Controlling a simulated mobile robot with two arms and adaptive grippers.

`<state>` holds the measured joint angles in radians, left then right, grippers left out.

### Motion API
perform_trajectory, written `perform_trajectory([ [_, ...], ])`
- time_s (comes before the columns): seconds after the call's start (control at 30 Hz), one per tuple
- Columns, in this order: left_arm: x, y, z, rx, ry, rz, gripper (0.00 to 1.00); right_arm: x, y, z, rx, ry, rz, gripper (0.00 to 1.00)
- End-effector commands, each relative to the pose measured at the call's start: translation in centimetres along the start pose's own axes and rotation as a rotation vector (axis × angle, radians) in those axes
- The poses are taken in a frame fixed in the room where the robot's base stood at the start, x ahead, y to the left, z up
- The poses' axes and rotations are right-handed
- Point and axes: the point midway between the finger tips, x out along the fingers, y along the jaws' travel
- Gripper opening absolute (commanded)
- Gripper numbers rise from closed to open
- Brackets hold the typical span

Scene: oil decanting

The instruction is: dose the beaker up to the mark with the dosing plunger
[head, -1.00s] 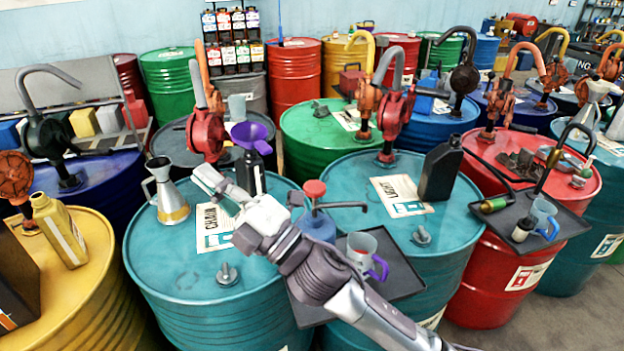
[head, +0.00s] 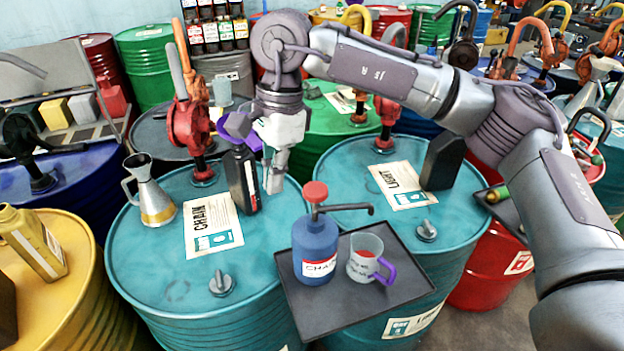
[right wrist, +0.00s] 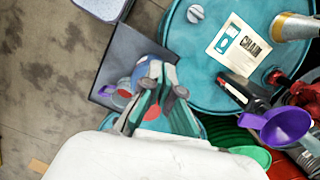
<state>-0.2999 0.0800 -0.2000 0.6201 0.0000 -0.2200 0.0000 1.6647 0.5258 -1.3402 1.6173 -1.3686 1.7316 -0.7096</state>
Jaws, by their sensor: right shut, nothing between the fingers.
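The dosing plunger is a blue bottle (head: 316,240) labelled CHAIN, with a red knob (head: 315,192) and a dark sideways spout (head: 345,207). It stands upright on a dark tray (head: 320,318). The clear beaker (head: 362,250) with a purple handle stands on the tray to its right; a small red patch shows on it. The spout reaches toward the beaker. My right gripper (head: 274,184) is shut and empty, pointing down, left of the knob in the head view. In the right wrist view its fingers partly cover the blue bottle (right wrist: 141,72). My left gripper is not in view.
A metal jug (head: 151,195) and a dark bottle (head: 241,180) stand on the teal CHAIN drum (head: 150,270). A purple funnel (right wrist: 284,125) is by the bottle. A black canister (head: 441,160) stands on the LIGHT drum. Drums crowd all around.

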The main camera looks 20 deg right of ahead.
Motion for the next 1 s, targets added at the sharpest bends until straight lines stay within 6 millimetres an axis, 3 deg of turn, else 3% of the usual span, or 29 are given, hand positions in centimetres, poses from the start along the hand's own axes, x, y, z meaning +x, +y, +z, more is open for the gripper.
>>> perform_trajectory([
  [0.1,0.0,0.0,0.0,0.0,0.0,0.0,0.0,-2.3,-0.1,-3.2,0.023,0.136,-0.009,0.0],
  [0.3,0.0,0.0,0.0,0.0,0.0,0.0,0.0,-4.2,0.2,-5.7,0.048,0.242,-0.006,0.0],
  [0.73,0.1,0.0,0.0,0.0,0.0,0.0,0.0,-4.3,0.3,-6.0,0.05,0.253,-0.004,0.0],
  [1.0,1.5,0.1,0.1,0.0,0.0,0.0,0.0,-2.5,0.3,-6.4,0.05,0.252,-0.004,0.0],
])
